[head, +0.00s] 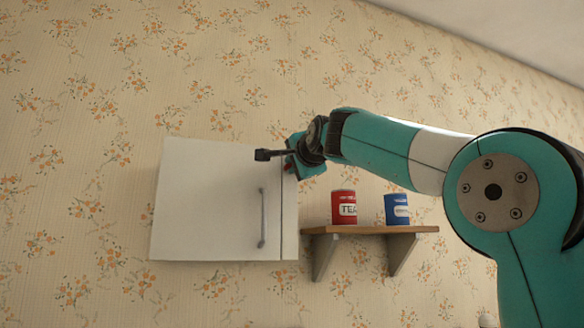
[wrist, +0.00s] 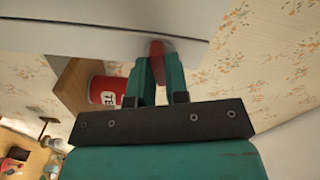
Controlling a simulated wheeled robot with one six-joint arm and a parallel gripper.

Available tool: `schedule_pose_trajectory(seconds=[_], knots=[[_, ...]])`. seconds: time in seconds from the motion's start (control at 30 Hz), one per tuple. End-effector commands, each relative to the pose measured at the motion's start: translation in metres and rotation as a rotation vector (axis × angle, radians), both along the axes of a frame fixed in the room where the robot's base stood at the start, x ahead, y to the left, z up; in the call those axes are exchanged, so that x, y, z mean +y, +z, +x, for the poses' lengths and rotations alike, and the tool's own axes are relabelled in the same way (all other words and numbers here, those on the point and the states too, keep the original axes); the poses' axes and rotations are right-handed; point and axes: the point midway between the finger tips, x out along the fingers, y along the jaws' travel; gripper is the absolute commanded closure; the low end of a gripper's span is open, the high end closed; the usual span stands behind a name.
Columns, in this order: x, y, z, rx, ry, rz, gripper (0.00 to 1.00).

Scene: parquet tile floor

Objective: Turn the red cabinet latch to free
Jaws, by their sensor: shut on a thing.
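The white cabinet (head: 205,200) hangs on the wall at the left of the head view, its door shut, with a grey vertical handle (head: 262,218). The red latch (wrist: 157,48) shows in the wrist view between my fingertips, against the cabinet's white face. In the head view only a bit of red shows by the cabinet's upper right edge, mostly hidden by my gripper (head: 291,168). In the wrist view, my gripper (wrist: 158,68) has its two teal fingers closed on the latch. The latch's exact angle is hard to tell.
A wooden shelf (head: 370,230) is fixed to the wall right of the cabinet, below my forearm. It bears a red tea tin (head: 344,207) and a blue tin (head: 397,209). The wall above the cabinet is clear.

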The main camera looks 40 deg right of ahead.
Motion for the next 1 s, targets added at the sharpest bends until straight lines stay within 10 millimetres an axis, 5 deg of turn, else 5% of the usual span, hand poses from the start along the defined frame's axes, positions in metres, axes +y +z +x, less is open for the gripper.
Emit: schedule_pose_trajectory(seconds=[0.3, 0.6, 1.0], knots=[[-0.0001, -0.0005, 0.0001, 0.008, 0.000, -0.026, 1.00], [-0.0002, -0.0007, 0.0001, 0.097, 0.000, -0.330, 1.00], [-0.0002, -0.0008, 0.0001, 0.123, 0.000, -0.421, 1.00]])
